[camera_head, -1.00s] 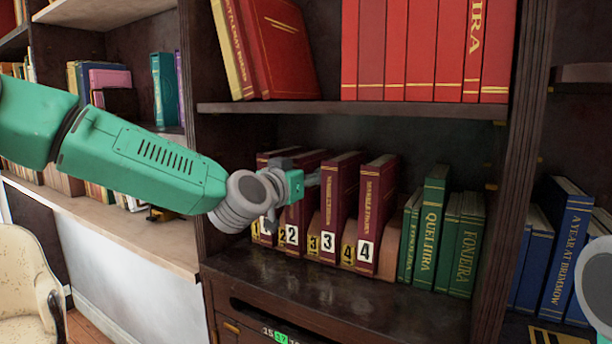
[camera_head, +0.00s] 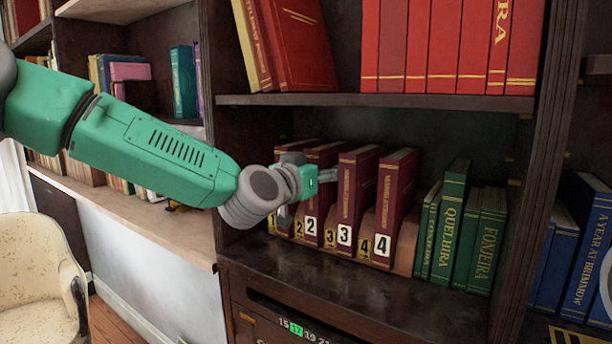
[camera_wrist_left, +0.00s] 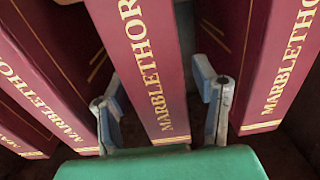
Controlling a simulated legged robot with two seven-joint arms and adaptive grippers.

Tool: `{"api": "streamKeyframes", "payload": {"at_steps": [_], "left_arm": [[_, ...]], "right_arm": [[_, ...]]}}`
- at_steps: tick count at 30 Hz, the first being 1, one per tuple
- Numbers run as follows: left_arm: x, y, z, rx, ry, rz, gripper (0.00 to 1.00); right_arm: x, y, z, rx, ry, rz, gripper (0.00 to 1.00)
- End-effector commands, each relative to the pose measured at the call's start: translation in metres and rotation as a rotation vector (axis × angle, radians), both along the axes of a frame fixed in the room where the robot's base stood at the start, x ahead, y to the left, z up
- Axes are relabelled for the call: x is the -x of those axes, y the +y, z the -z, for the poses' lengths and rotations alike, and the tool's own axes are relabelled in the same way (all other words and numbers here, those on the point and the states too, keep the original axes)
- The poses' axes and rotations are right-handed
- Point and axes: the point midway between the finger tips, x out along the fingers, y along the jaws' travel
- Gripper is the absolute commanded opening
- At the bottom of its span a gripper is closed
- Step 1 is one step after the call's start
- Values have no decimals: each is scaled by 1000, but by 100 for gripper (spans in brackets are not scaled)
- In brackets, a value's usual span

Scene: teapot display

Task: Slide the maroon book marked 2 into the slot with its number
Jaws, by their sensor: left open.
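The maroon book marked 2 (camera_head: 317,207) stands upright on the middle shelf, between the yellow tags 2 (camera_head: 299,229) and 3 (camera_head: 329,238). Maroon books marked 3 (camera_head: 352,205) and 4 (camera_head: 389,208) stand to its right. Another maroon book is mostly hidden at its left. My left gripper (camera_head: 315,178) is at the upper part of book 2 and covers some of it. In the left wrist view the gripper (camera_wrist_left: 160,108) is open, with its fingers on either side of a maroon spine (camera_wrist_left: 145,65). That book's number does not show there, and I cannot tell whether the fingers touch it.
Maroon spines flank the fingers closely in the left wrist view. Green books (camera_head: 453,225) stand right of the maroon row. The upper shelf board (camera_head: 380,101) lies above my gripper, with red books on it. The front of the middle shelf (camera_head: 340,280) is clear.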

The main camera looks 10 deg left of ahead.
Motion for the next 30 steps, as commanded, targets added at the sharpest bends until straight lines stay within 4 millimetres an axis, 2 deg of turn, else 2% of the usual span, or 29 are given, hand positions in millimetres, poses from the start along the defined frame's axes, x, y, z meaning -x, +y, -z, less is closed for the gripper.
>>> {"api": "streamKeyframes", "payload": {"at_steps": [6, 12, 18, 30], "left_arm": [[46, 17, -1, 1, -3, 0, 54], [76, 27, 0, 1, -2, 0, 54], [87, 32, 0, 2, -3, -2, 54], [88, 32, 0, 2, -3, -2, 54]], "right_arm": [[0, 0, 0, 0, 0, 0, 0], [-1, 0, 0, 0, 1, 0, 0], [-1, 0, 0, 0, 1, 0, 0], [-4, 0, 1, 0, 2, 0, 0]]}}
